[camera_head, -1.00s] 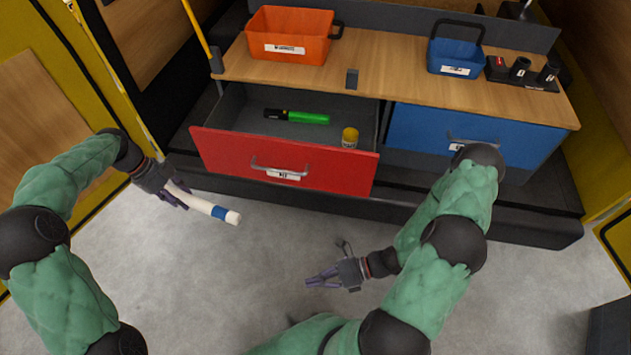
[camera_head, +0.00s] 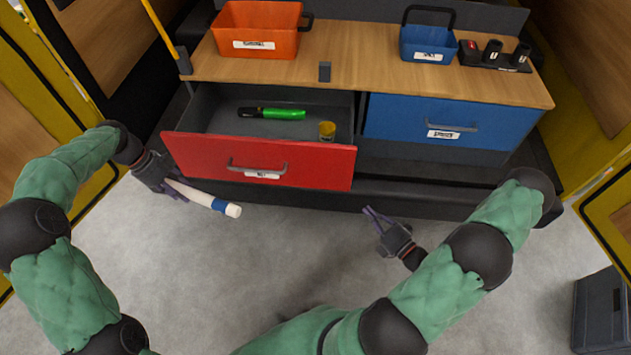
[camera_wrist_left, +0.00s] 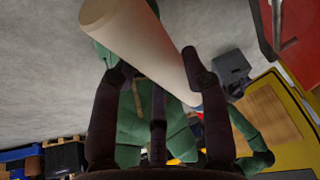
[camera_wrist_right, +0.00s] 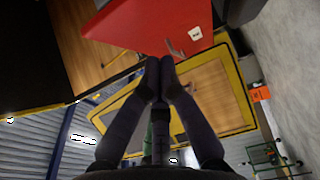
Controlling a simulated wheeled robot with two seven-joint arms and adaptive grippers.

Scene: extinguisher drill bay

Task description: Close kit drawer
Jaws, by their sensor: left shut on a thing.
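The red-fronted drawer (camera_head: 255,158) stands pulled out from under the wooden bench, with a grey bar handle (camera_head: 257,168). Inside lie a green and black torch-like object (camera_head: 272,114) and a small yellow item (camera_head: 327,130). My left gripper (camera_head: 176,189) is shut on a white stick with a blue band (camera_head: 205,199), in front of the drawer's left end. The stick (camera_wrist_left: 145,45) fills the left wrist view. My right gripper (camera_head: 371,212) is empty, its fingertips together (camera_wrist_right: 160,70), in front of and right of the drawer, apart from it. The red front (camera_wrist_right: 150,25) shows in the right wrist view.
A closed blue drawer (camera_head: 440,125) is at the right. On the bench (camera_head: 360,65) stand an orange bin (camera_head: 258,30), a blue caddy (camera_head: 427,45) and a black holder (camera_head: 495,58). A grey box (camera_head: 600,310) is at lower right. Floor before the drawers is clear.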

